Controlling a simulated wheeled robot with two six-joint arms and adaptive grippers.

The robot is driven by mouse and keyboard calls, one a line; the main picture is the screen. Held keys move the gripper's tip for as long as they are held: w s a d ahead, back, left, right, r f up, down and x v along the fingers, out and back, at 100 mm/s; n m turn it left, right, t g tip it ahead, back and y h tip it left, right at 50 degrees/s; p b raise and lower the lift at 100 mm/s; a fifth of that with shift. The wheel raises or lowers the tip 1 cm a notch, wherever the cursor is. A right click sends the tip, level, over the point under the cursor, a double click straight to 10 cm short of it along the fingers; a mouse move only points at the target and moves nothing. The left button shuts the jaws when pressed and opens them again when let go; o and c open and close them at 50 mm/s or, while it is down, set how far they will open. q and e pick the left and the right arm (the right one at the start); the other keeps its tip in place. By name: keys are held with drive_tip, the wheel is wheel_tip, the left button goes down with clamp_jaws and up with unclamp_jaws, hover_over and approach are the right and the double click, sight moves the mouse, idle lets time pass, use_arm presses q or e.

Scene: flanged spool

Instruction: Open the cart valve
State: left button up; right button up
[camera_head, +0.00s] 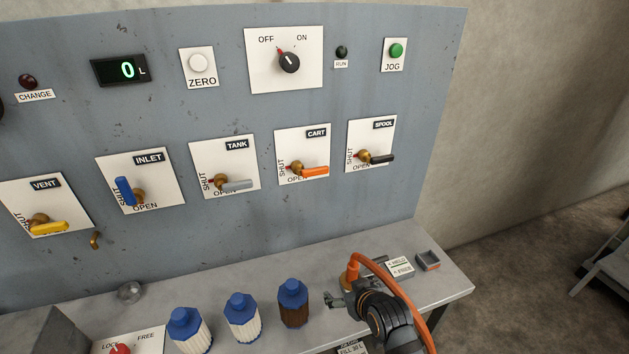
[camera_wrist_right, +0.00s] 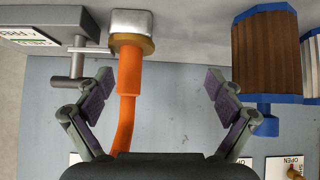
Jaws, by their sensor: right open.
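The cart valve (camera_head: 314,172) is on the panel under a CART label. Its orange handle lies about level, pointing right from a brass hub, with SHUT lettered to the hub's left and OPEN below. A small red mark on the hub faces SHUT. My right gripper (camera_head: 338,298) is over the bench, below and apart from the valve. In the right wrist view my right gripper (camera_wrist_right: 163,88) has its fingers wide apart, with an orange hose (camera_wrist_right: 128,75) showing between them, nearer the left finger. I cannot tell whether they touch. My left gripper is out of view.
The tank valve (camera_head: 238,184) and spool valve (camera_head: 381,158) flank the cart valve. On the bench, a brown blue-capped bottle (camera_head: 293,308) and two white ones (camera_head: 242,322) stand left of my right gripper.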

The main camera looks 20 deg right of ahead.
drive_tip(key=w+a+r+t, duration=0.2)
drive_tip(key=w+r+t, duration=0.3)
drive_tip(key=r, duration=0.4)
drive_tip(key=t, duration=0.4)
approach(316, 173)
drive_tip(key=shift+m, duration=0.3)
drive_tip(key=w+p, duration=0.3)
drive_tip(key=w, duration=0.7)
drive_tip(key=shift+w+r, duration=0.2)
drive_tip(key=shift+w, duration=0.2)
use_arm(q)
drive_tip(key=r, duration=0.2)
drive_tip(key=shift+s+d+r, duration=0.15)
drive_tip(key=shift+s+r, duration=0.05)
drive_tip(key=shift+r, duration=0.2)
